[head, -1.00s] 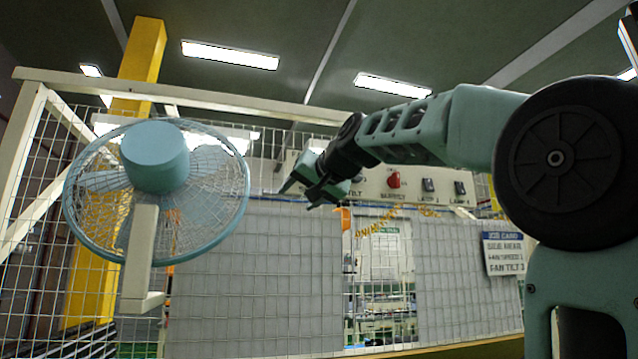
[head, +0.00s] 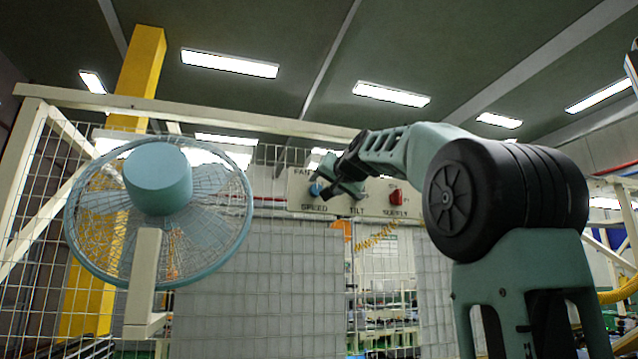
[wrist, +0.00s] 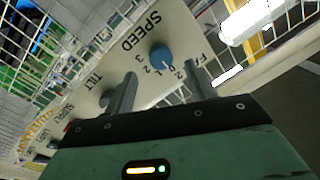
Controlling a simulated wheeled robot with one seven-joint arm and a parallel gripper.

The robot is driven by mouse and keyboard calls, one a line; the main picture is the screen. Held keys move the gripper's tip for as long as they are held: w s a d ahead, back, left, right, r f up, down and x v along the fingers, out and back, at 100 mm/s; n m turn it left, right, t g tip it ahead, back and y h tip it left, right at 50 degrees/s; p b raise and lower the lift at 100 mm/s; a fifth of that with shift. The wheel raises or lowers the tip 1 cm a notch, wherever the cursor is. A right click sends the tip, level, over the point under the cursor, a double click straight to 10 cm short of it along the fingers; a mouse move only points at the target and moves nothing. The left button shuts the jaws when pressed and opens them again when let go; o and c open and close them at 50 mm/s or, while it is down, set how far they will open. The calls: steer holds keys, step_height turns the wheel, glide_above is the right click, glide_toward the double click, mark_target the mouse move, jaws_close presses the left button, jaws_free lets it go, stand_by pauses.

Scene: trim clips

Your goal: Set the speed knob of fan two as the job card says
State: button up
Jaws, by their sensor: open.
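The control panel (head: 375,208) hangs on the mesh fence, with SPEED, TILT and SUPPLY labels. The blue speed knob (head: 315,189) is at its left end, and it also shows in the wrist view (wrist: 161,56) with small numbers around it. I cannot surely read its pointer. My gripper (head: 322,190) is in front of the panel by this knob. In the wrist view my gripper (wrist: 160,72) is open and empty, with the knob beyond and between its fingertips, apparently apart from them. The job card is not in view now.
A blue caged fan (head: 158,180) stands at the left on a cream post. The dark tilt knob (wrist: 106,97) is beside my finger in the wrist view. A red supply switch (head: 396,197) is further right. A cream frame bar (head: 200,115) runs above the panel.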

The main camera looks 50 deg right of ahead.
mark_target(318, 190)
steer(key=shift+p+x, duration=0.85)
steer(key=shift+x, duration=1.75)
steer(key=c, duration=1)
